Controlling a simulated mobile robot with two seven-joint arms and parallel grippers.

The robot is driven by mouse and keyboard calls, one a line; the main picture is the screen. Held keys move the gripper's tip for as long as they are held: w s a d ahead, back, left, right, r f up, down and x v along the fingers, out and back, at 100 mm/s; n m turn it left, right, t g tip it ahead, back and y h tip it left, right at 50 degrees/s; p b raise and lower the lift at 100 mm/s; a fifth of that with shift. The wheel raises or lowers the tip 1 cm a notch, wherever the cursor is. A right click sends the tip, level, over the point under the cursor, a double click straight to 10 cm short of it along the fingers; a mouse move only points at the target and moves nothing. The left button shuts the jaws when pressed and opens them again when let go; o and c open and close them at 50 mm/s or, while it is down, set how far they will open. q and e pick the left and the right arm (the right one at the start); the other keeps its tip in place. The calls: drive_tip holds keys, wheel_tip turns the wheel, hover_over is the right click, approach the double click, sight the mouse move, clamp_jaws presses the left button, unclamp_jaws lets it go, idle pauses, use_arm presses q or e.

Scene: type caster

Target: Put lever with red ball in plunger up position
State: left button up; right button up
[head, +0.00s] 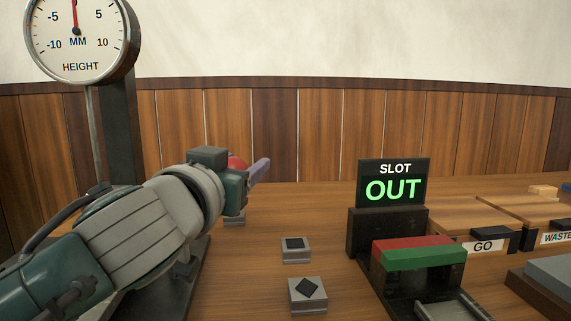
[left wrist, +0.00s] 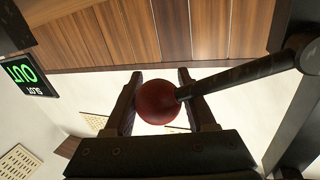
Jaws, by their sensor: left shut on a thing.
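The red ball (head: 236,162) is mostly hidden behind my left gripper (head: 256,174) in the head view. In the left wrist view the red ball (left wrist: 157,103) sits between the two fingers of my left gripper (left wrist: 160,78), which is shut on it. The dark lever rod (left wrist: 240,76) runs from the ball to a grey pivot (left wrist: 308,56) at the right. The plunger cannot be made out. My right gripper is not in view.
A height gauge (head: 95,62) stands on a dark post (head: 118,135) at the left. Small grey blocks (head: 296,250) (head: 308,296) lie mid-table. A SLOT OUT sign (head: 393,184) stands behind a red and green piece (head: 420,252). GO (head: 455,219) and WASTE (head: 520,206) trays are at the right.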

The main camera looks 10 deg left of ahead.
use_arm(q)
clamp_jaws()
drive_tip(key=shift+f, duration=0.25)
idle(0.3)
drive_tip(key=shift+d+f+m+g+y+p, duration=0.1)
drive_tip(key=shift+f+m+g+y+p, duration=0.3)
drive_tip(key=shift+f+m, duration=1.2)
drive_tip(key=shift+d+f+m+g+p, duration=0.1)
drive_tip(key=shift+f+m+g, duration=0.6)
drive_tip(key=shift+f+m, duration=0.9)
drive_tip(key=shift+f, duration=0.3)
drive_tip(key=shift+o, duration=2)
unclamp_jaws()
drive_tip(key=shift+o, duration=1.2)
drive_tip(key=shift+w+r, duration=0.1)
